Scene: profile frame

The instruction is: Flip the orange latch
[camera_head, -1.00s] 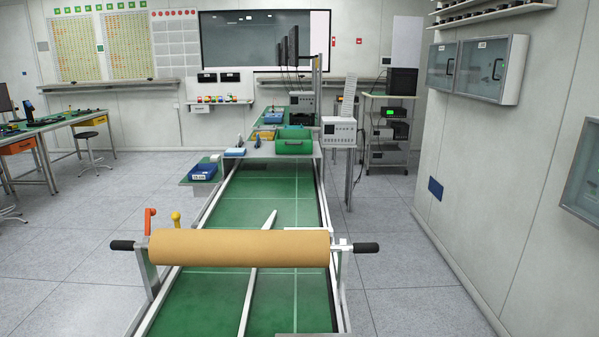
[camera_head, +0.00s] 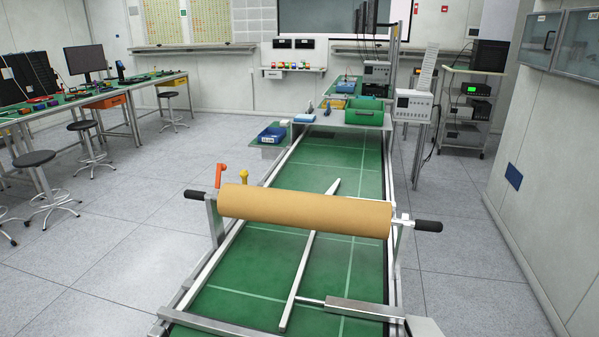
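The orange latch (camera_head: 220,173) stands upright at the left end of the roller frame, with a short bent top. A yellow knob (camera_head: 244,175) stands just to its right. The tan roll (camera_head: 305,210) lies across the frame with black handles at both ends, the left one (camera_head: 194,195) below and left of the latch. Neither of my grippers shows in the head view, so their distance from the latch cannot be seen.
The green table (camera_head: 330,180) runs away from me under the roll, with a long pale bar (camera_head: 300,270) on it. A metal bar (camera_head: 360,309) lies across the near right. Stools (camera_head: 40,180) and a workbench (camera_head: 105,97) are at the left. The floor (camera_head: 130,230) left of the frame is clear.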

